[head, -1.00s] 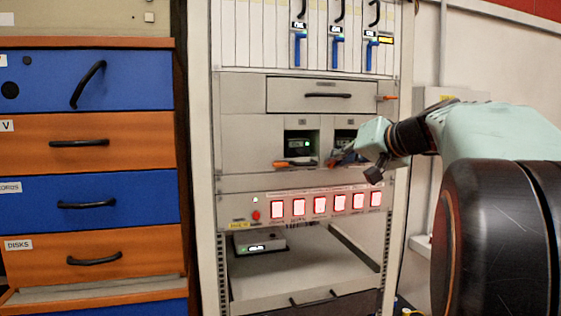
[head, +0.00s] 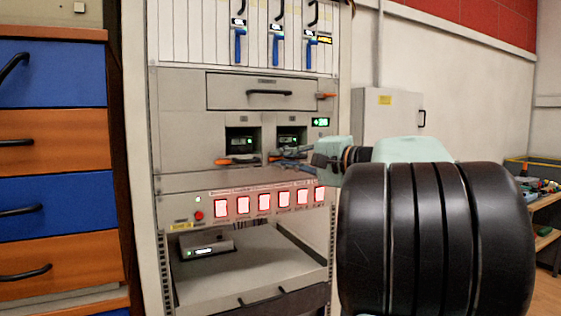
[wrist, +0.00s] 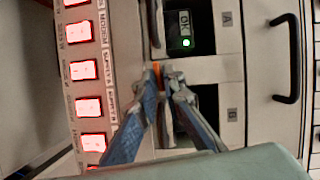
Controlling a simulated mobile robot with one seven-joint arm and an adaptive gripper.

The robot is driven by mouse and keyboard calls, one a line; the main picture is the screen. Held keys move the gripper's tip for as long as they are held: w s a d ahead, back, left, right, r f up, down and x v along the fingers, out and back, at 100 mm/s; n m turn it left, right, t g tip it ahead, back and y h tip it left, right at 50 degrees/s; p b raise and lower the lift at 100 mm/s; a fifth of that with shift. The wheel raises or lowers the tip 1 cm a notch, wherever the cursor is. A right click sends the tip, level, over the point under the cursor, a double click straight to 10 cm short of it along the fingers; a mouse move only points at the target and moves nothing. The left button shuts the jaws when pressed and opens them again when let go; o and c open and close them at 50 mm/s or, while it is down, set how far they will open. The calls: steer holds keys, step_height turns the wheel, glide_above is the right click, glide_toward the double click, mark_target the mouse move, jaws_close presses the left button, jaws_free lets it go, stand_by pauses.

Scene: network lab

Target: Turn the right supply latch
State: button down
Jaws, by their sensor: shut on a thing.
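In the wrist view, my gripper (wrist: 163,75) is shut on a small orange piece, the right supply latch (wrist: 157,70), at the bay's lower edge. The blue-grey fingers partly cover the bay marked B. The left supply bay (head: 243,140) also has a green light, and its orange latch (head: 236,161) lies horizontal below it.
A row of red-lit switches (head: 264,203) runs just below the bays. A closed drawer (head: 262,92) with a dark handle and an orange latch (head: 327,96) sits above. Blue and orange drawers (head: 50,140) stand left. A grey wall box (head: 388,120) is to the right.

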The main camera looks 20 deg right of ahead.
steer(key=shift+m+t, duration=0.3)
steer(key=shift+m, duration=0.4)
steer(key=c, duration=2.3)
jaws_free()
steer(key=v, duration=1.2)
steer(key=shift+d+f, duration=0.15)
steer(key=shift+f, duration=0.05)
